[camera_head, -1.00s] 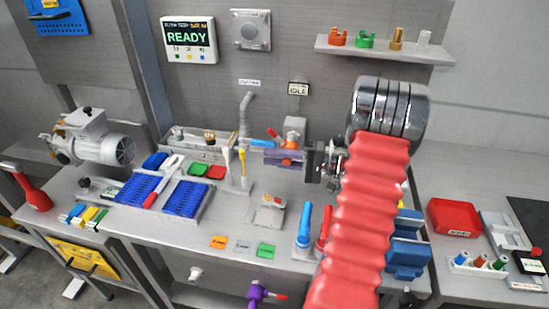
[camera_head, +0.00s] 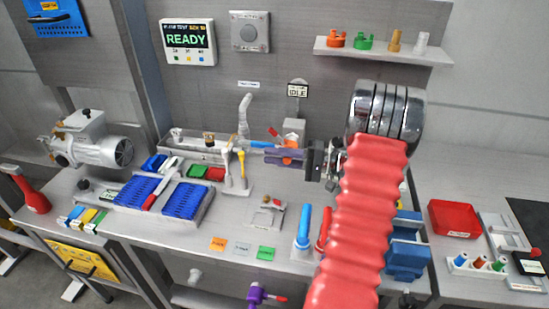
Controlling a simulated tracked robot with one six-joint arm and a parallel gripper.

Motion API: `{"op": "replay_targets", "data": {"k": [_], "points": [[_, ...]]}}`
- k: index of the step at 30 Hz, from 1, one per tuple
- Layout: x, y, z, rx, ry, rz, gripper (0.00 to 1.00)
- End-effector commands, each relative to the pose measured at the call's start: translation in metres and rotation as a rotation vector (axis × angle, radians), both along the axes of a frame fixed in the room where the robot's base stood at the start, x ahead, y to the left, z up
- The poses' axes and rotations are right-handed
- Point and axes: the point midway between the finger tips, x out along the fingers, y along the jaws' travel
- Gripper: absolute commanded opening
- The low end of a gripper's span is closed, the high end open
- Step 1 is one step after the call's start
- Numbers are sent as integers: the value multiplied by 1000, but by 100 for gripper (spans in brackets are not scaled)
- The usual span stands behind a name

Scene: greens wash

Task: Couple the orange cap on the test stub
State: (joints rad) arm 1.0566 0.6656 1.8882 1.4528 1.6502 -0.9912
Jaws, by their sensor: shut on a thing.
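My gripper (camera_head: 285,156) reaches left from the wrist at the middle of the bench, its purplish fingers shut. An orange piece (camera_head: 291,144) shows at the fingers' upper edge; I take it to be the orange cap, held and partly hidden by them. The grey fitting (camera_head: 294,127) with a red lever stands just behind it and looks like the test stub. Whether cap and fitting touch, I cannot tell. Another orange cap (camera_head: 336,39) sits on the wall shelf.
My red-sleeved arm covers the bench's right part. A blue lever (camera_head: 262,145) lies left of the fingers. A yellow-handled tool (camera_head: 241,165) stands further left. Blue and red upright handles (camera_head: 303,225) stand at the front. The wall display (camera_head: 188,40) reads READY; a small sign (camera_head: 298,90) reads IDLE.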

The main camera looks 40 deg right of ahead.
Motion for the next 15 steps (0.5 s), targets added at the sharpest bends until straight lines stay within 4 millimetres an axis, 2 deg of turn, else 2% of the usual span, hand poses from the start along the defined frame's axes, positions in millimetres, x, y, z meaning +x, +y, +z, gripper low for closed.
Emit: {"op": "replay_targets", "data": {"k": [15], "points": [[6,-7,0,1,-1,0,0]]}}
